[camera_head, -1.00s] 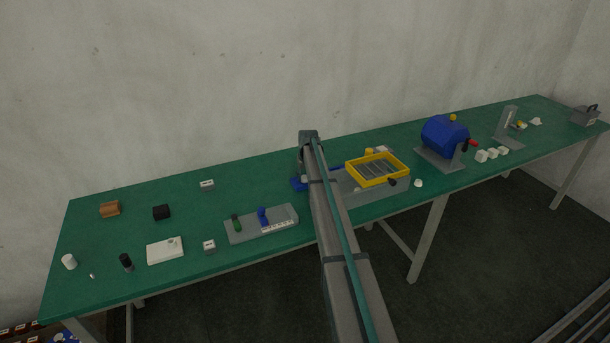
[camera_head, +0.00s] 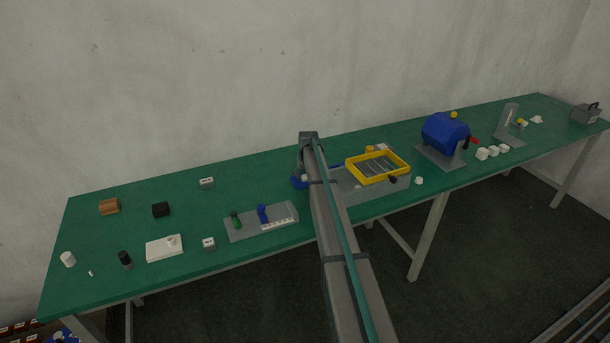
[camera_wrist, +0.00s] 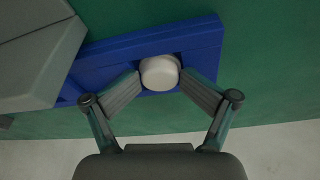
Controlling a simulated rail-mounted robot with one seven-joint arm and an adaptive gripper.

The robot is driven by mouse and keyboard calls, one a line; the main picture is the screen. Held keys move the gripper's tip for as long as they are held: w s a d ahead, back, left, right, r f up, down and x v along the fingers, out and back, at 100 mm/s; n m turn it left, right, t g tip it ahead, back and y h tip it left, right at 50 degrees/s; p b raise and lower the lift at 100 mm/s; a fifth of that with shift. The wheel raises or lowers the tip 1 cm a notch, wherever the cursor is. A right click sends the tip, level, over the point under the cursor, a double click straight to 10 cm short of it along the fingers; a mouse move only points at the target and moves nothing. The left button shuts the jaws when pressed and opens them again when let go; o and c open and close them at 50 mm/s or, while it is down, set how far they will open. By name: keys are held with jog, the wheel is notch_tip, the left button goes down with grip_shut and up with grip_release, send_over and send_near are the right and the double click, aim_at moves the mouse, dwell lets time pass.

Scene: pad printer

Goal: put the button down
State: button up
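The white round button (camera_wrist: 160,72) shows in the wrist view between my two fingertips, at a dark recess in a blue holder (camera_wrist: 203,42). My gripper (camera_wrist: 160,78) has a fingertip against each side of the button and looks shut on it. I cannot tell whether the button's underside rests in the recess. In the head view the blue holder (camera_head: 298,184) shows beside my arm, which hides most of the grip.
A grey machine body (camera_wrist: 35,60) stands left of the holder in the wrist view. The yellow-rimmed tray (camera_head: 378,180) is right of my arm. A grey plate (camera_head: 240,232) with green and blue parts lies left.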

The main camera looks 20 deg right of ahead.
jog(key=shift+s, duration=0.1)
jog(key=shift+r+p, duration=0.3)
jog(key=shift+r, duration=0.15)
jog(key=b+v, duration=0.3)
jog(key=v, duration=0.9)
jog(key=shift+r, duration=0.3)
